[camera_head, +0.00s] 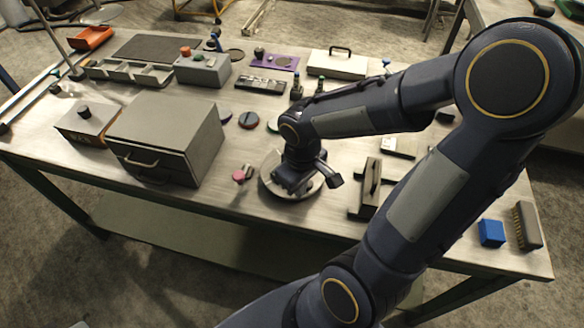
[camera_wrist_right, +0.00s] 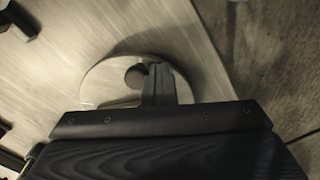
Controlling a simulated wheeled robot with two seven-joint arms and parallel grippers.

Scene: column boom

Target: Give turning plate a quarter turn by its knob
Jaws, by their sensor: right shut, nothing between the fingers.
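The turning plate (camera_head: 268,178) is a pale round disc near the front edge of the workbench. My right gripper (camera_head: 298,184) is above it and hides much of it in the head view. In the right wrist view the plate (camera_wrist_right: 100,88) lies beyond my shut right fingers (camera_wrist_right: 158,80). A dark round knob (camera_wrist_right: 135,75) on the plate shows just left of these fingers. The fingers are beside the knob, not around it; I cannot tell whether they touch it. The knob is hidden in the head view. My left gripper is not in view.
A grey drawer box (camera_head: 165,138) stands left of the plate, with a small pink-topped part (camera_head: 240,175) between them. A fixture with an upright handle (camera_head: 370,185) stands to the right. A blue block (camera_head: 491,233) and a brush (camera_head: 527,226) lie at the right front corner.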

